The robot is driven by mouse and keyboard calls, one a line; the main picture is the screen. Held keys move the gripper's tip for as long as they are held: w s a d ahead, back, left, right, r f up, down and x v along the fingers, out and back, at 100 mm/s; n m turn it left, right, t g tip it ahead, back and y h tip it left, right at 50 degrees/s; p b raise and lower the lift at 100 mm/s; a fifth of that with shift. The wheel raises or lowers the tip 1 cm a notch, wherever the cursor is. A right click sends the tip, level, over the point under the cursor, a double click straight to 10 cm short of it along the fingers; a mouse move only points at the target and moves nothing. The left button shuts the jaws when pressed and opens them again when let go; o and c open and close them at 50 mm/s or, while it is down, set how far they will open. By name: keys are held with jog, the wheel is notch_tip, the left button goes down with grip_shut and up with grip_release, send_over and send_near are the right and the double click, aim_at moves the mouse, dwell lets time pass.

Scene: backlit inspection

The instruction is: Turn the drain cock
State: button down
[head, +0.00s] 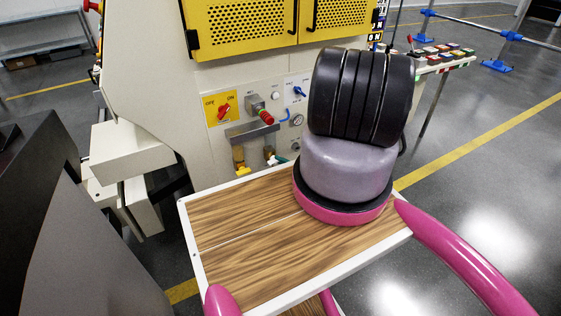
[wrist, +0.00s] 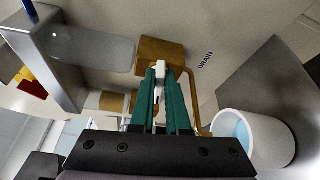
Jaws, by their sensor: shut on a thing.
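The two teal fingers are shut on this lever. A bent brass pipe (wrist: 200,110) runs down beside the right finger. The lower part of the cock is hidden behind my fingers. In the head view, my arm hides most of my gripper; a small teal piece (head: 279,160) low on the machine panel looks like its fingertips.
A white cup (wrist: 255,138) with blue inside stands right of my fingers, close by. A grey metal shelf (wrist: 45,55) juts out on the left. The panel has a red switch on a yellow plate (head: 220,108) and a red knob (head: 266,117). Yellow doors (head: 250,25) are above.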

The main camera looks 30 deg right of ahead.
jog(key=shift+d+f+m+t, duration=0.1)
jog(key=shift+f+m+t, duration=0.15)
jog(key=shift+m, duration=0.55)
jog(key=c, duration=0.9)
grip_release()
jog(key=v, duration=1)
jog(key=shift+s+d+f, duration=0.15)
jog(key=shift+s+d, duration=0.1)
jog(key=shift+s, duration=0.1)
